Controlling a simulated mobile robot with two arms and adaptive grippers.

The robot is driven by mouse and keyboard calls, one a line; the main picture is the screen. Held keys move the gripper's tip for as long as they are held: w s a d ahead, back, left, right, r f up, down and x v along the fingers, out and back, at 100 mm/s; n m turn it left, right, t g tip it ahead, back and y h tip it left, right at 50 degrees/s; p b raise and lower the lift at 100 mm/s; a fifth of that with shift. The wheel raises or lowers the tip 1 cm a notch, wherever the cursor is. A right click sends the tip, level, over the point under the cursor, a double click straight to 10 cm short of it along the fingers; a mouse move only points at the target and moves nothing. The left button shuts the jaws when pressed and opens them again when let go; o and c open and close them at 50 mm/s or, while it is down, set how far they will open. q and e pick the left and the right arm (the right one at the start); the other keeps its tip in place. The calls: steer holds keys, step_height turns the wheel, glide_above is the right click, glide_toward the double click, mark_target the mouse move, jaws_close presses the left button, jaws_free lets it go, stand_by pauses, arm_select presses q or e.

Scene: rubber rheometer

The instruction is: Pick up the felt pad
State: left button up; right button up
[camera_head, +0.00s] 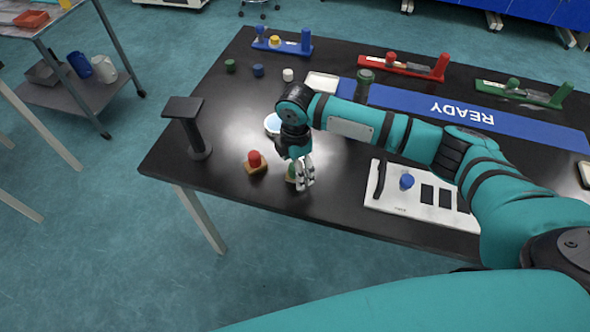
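I cannot tell for sure which thing is the felt pad. A small tan pad with a red knob (255,161) sits near the table's front left edge. A similar piece with a green knob (291,171) sits just right of it, mostly hidden by my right gripper (304,184). The gripper points down at this green-knobbed piece, with its fingers in front of or beside it. I cannot tell whether the fingers touch or grip it. My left gripper is out of view.
A black stand (192,128) rises at the table's left edge. A white board (432,212) with a blue knob and black pads lies to the right. A round white-rimmed dish (272,123) is behind the gripper. A blue READY strip (420,103) and coloured holders lie farther back.

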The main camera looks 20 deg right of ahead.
steer(key=shift+f, duration=1.2)
steer(key=c, duration=1.2)
steer(key=shift+r, duration=0.15)
steer(key=shift+w+r, duration=0.1)
steer(key=shift+r, duration=0.4)
step_height(320, 180, up, 2)
steer(key=shift+r+b, duration=0.1)
steer(key=shift+b, duration=0.35)
steer(key=s+a, duration=0.3)
steer(key=s, duration=0.4)
steer(key=s+a+r+b, duration=0.1)
steer(key=s+a, duration=0.2)
steer(key=s, duration=0.5)
steer(key=shift+a+r+b, duration=0.15)
steer(key=shift+r+b, duration=0.15)
